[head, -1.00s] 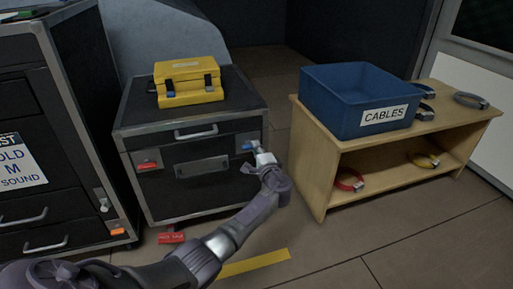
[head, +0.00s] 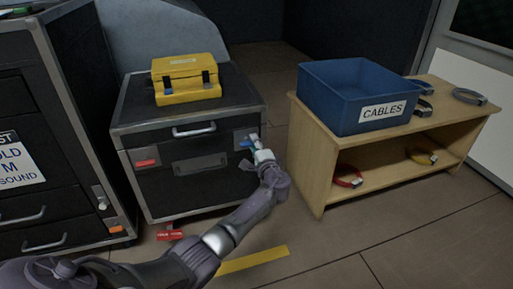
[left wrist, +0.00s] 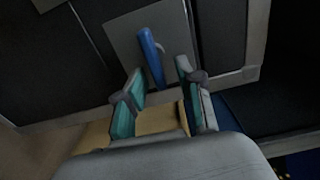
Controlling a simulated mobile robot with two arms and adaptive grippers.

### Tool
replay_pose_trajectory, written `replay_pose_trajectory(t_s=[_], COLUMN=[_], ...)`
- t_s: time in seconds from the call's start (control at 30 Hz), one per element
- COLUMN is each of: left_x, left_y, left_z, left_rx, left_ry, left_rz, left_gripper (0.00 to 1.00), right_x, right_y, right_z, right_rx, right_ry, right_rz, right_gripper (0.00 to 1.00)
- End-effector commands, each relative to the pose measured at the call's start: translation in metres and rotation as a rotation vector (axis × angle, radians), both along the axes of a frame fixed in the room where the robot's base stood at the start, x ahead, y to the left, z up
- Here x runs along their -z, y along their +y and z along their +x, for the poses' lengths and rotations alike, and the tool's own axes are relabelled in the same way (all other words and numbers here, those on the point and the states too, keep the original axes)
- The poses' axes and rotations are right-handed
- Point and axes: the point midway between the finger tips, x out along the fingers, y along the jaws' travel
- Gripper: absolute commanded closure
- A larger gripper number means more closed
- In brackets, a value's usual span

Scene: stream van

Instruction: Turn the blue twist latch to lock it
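The blue twist latch (head: 246,143) is on a metal plate at the upper right of the black case's front. In the left wrist view the latch handle (left wrist: 152,57) is a blue bar, slightly tilted from upright. My left gripper (head: 253,139) is at the latch, in front of the case. In the left wrist view the left gripper (left wrist: 160,80) is open, with one finger on each side of the handle's lower end. I cannot tell whether either finger touches it. My right gripper is not in view.
A yellow toolbox (head: 187,80) sits on the black case (head: 190,115). A wooden shelf (head: 312,165) with a blue cables bin (head: 335,110) stands to the right. A taller black case (head: 60,120) stands left. A red tag (head: 170,235) is by the case's base.

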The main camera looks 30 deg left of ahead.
Motion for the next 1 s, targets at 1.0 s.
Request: replay_pose_trajectory(t_s=[1.0], left_x=[0.000], left_y=[-0.090], left_z=[-0.076], left_rx=[0.001], left_ry=[0.000], left_rz=[0.001], left_gripper=[0.64], right_x=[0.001], right_y=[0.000], right_z=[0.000], right_rx=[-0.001], right_ry=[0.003], right_rz=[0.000], right_gripper=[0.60])
